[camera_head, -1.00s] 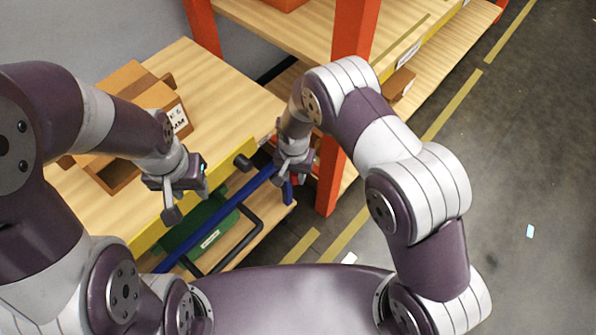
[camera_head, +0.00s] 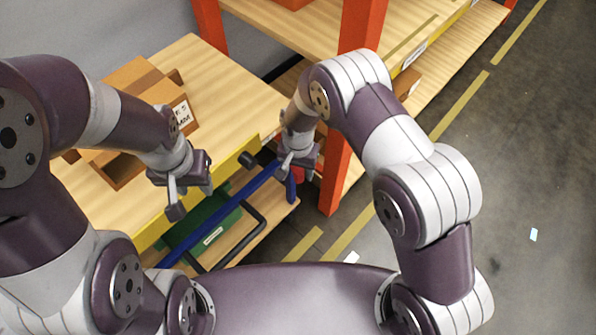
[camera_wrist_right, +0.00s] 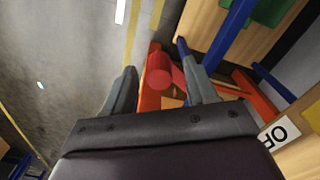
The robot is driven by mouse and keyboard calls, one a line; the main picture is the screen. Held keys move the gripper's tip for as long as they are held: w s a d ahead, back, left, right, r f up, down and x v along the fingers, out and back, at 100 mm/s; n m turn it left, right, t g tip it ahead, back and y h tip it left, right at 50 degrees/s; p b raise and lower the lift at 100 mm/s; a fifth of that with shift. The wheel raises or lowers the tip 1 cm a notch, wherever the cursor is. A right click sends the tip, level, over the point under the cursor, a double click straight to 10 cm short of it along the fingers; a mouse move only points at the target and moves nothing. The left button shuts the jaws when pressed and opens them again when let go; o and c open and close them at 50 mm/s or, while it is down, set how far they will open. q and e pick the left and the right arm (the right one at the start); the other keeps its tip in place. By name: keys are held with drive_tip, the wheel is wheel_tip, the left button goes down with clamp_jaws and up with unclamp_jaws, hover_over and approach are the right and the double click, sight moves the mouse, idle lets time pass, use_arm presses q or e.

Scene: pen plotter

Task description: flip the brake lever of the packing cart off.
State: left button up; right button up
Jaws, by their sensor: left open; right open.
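The packing cart shows as a blue frame bar (camera_head: 238,193) with a wooden lower deck (camera_head: 262,226) in the head view. My right gripper (camera_head: 298,168) is over the far end of the blue bar. A red part, probably the brake lever (camera_wrist_right: 160,72), lies between the open, spread fingers of my right gripper (camera_wrist_right: 160,88) in the right wrist view. I cannot tell whether a finger touches it. Little of it shows in the head view (camera_head: 298,173). My left gripper (camera_head: 190,200) is open and empty in front of the yellow-edged bench.
A wooden bench (camera_head: 215,95) carries open cardboard boxes (camera_head: 125,165). A green bin (camera_head: 205,222) sits low on the cart. Orange posts (camera_head: 336,175) hold a wooden shelf beside my right arm. The floor (camera_head: 530,150) at right is mostly clear.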

wheel_tip(320, 180, up, 11)
drive_tip(key=shift+f, duration=0.1)
idle(0.4)
